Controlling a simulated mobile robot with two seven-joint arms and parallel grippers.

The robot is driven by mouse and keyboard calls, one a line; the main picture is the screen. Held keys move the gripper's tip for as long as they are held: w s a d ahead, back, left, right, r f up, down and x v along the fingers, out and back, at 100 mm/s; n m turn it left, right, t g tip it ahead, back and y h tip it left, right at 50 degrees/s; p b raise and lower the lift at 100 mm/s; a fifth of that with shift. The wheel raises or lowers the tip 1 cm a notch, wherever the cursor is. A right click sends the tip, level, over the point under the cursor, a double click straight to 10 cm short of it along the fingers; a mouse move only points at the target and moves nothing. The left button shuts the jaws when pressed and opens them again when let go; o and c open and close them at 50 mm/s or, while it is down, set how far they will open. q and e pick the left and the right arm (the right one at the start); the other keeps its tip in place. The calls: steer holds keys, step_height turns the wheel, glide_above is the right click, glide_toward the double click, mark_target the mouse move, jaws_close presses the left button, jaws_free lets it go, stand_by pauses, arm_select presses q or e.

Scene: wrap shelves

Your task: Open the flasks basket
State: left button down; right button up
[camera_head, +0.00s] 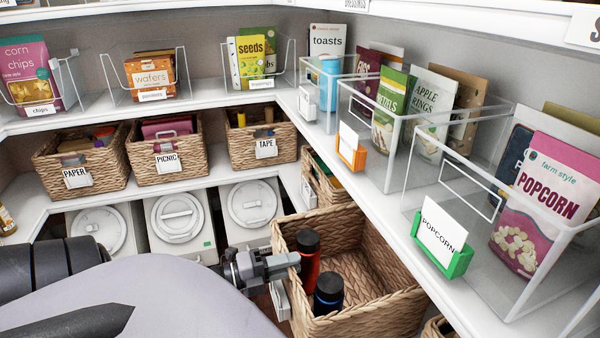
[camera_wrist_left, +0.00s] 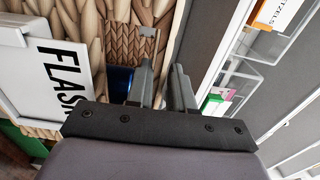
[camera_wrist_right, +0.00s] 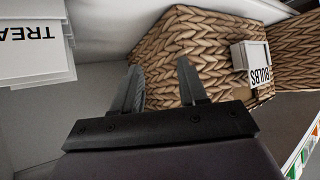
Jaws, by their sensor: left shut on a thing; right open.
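The flasks basket (camera_head: 375,270) is a woven wicker basket sticking out from the lower shelf, its top open. Inside stand a black-capped red flask (camera_head: 307,262) and a black-capped blue flask (camera_head: 328,293). My left gripper (camera_head: 290,262) is shut on the basket's front wall near the rim. In the left wrist view the basket's white label (camera_wrist_left: 55,80), reading "FLAS", hangs beside my left gripper (camera_wrist_left: 167,85). My right gripper (camera_wrist_right: 160,85) is open and empty in the right wrist view, in front of a wicker basket with a "BULBS" label (camera_wrist_right: 255,65).
Clear bins with popcorn (camera_head: 540,195) and other snacks stand on the shelf above, overhanging the basket's right side. Paper (camera_head: 80,165), picnic (camera_head: 165,155) and tape (camera_head: 262,140) baskets sit on the back shelf. White lidded containers (camera_head: 178,218) stand below them.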

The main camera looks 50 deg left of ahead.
arm_select(q)
steer(key=shift+s+a, duration=0.2)
steer(key=shift+s, duration=0.1)
steer(key=c, duration=1.1)
jaws_free()
steer(key=v, duration=0.7)
steer(key=shift+s, duration=0.1)
